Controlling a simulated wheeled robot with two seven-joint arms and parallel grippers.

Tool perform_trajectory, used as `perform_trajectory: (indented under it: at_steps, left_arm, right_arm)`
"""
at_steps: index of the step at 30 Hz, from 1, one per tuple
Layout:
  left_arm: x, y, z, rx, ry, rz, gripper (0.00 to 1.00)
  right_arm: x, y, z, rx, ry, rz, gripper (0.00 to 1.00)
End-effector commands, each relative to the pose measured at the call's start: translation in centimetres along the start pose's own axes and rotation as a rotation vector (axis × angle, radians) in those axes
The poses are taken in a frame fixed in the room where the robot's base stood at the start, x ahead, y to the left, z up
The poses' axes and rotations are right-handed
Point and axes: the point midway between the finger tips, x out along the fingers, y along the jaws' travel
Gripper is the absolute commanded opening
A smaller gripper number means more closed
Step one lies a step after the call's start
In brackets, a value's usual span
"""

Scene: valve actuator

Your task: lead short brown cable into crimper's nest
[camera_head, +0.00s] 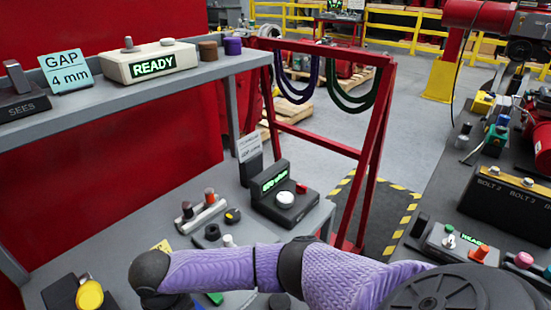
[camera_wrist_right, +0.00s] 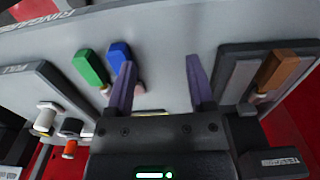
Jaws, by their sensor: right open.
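In the right wrist view a brown angular piece (camera_wrist_right: 279,67) with a lighter tip lies at the right, on or beside a dark-edged grey block (camera_wrist_right: 240,73). I cannot tell whether it is the short brown cable. No crimper or nest can be made out for sure in either view. My right gripper (camera_wrist_right: 160,62) is open, its two purple fingers apart with only bare grey surface between them. The brown piece is to the right of the fingers, apart from them. In the head view my purple right arm crosses the bottom and its gripper is hidden. My left gripper is not in view.
Green (camera_wrist_right: 90,68) and blue (camera_wrist_right: 119,54) pieces stand close beside the left finger. A dark block with knobs (camera_wrist_right: 68,128) is at lower left. In the head view a console with a white knob (camera_head: 285,195) stands on the bench, beneath a shelf with a READY box (camera_head: 150,62).

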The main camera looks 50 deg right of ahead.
Motion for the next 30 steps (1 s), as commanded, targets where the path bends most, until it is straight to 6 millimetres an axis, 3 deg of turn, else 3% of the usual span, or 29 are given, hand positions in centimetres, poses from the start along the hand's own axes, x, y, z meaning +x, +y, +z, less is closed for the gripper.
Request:
perform_trajectory:
  at_steps: [1,3,4,6,13,22,26,30]
  left_arm:
    - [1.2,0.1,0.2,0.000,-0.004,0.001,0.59]
    - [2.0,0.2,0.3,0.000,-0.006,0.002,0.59]
    - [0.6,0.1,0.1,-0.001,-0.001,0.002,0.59]
    - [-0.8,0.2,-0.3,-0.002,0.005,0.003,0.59]
    - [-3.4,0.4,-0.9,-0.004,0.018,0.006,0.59]
    - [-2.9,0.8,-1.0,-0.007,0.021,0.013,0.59]
    - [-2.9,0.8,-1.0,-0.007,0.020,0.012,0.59]
    - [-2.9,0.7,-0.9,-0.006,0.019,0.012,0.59]
  right_arm:
    - [2.0,0.0,0.1,0.000,-0.004,0.001,0.69]
    - [4.0,0.0,0.1,-0.001,-0.003,0.000,0.69]
    - [1.6,-0.1,-0.1,-0.002,0.004,-0.003,0.69]
    - [-1.0,-0.1,-0.1,-0.001,0.005,-0.003,0.69]
    - [-7.5,-0.1,0.0,-0.002,0.005,-0.002,0.69]
    - [-4.3,-5.1,5.7,-0.209,0.098,-0.192,0.69]
    - [-3.9,-5.6,7.9,-0.236,0.168,-0.242,0.69]
    - [-3.8,-4.6,10.3,-0.224,0.235,-0.244,0.69]
